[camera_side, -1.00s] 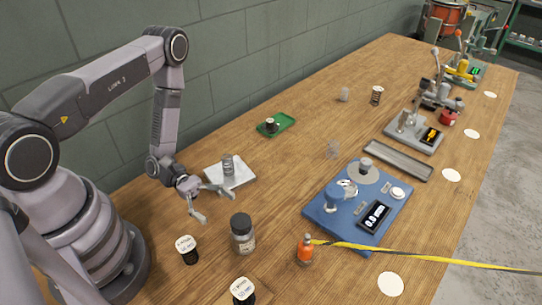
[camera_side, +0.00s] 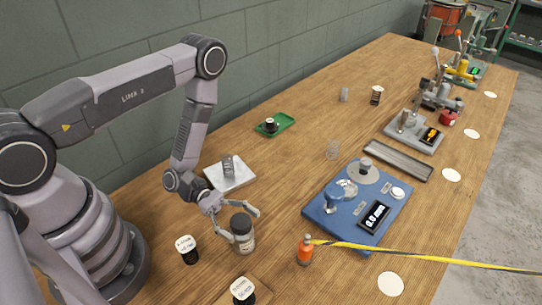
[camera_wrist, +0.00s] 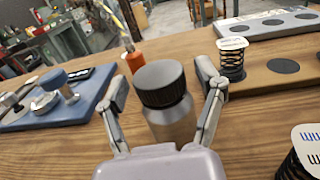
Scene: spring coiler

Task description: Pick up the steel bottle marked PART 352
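The steel bottle (camera_side: 243,243) stands upright on the wooden table, with a dark ribbed cap and a pale label too small to read. In the wrist view the bottle (camera_wrist: 174,126) is straight ahead, its black cap toward me. My gripper (camera_side: 245,226) is open at the bottle, with one finger on its far side and one on its near left side. In the wrist view the fingers of my gripper (camera_wrist: 162,88) flank the bottle left and right, with gaps visible on both sides. The bottle's lower part is hidden by my gripper there.
Black springs with white tags (camera_side: 187,246) (camera_side: 243,291) stand left and in front. A blue gauge base (camera_side: 325,221) is to the right. A white plate (camera_side: 240,181) with a spring lies behind.

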